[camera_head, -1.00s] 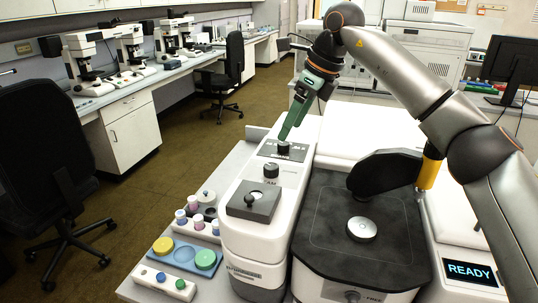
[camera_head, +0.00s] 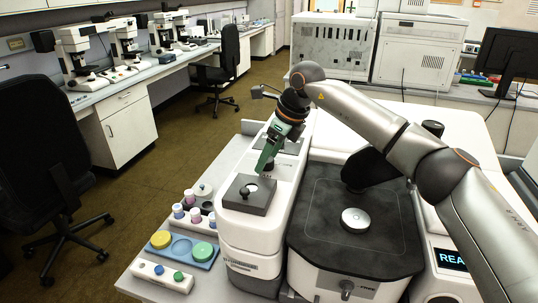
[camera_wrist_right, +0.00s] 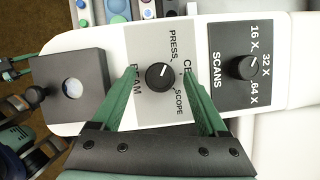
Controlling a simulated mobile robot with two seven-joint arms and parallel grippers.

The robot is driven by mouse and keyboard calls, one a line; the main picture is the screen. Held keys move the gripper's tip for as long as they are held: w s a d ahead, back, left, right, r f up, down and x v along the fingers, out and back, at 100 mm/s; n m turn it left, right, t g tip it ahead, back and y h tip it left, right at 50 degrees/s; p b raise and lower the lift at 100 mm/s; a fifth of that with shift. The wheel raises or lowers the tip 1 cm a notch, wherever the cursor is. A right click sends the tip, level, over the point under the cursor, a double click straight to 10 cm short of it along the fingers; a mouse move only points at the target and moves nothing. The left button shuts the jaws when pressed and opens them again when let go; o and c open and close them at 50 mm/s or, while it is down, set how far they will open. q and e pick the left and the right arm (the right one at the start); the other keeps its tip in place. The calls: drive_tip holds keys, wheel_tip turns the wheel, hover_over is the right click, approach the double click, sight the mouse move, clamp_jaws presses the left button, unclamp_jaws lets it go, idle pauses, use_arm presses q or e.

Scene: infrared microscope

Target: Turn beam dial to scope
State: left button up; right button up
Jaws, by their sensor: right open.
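The beam dial (camera_wrist_right: 158,76) is a round black knob on a light grey plate marked PRESS, SCOPE and a third label partly hidden by a finger. Its white mark points up and right in the wrist view, toward that third label rather than SCOPE. My right gripper (camera_wrist_right: 160,73) is open, with one green finger on each side of the knob in that view. I cannot tell whether a finger touches it. In the head view my right gripper (camera_head: 265,165) points down over the white instrument (camera_head: 236,228), and the beam dial is mostly hidden by it.
The scans dial (camera_wrist_right: 244,66) is beside the beam plate. A dark block (camera_head: 240,200) with a round opening and a small knob lies on the other side. The black stage (camera_head: 330,245) with a silver disc (camera_head: 355,221) stands right. A READY screen (camera_head: 451,258) is partly covered.

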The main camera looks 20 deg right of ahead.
clamp_jaws()
idle(0.5)
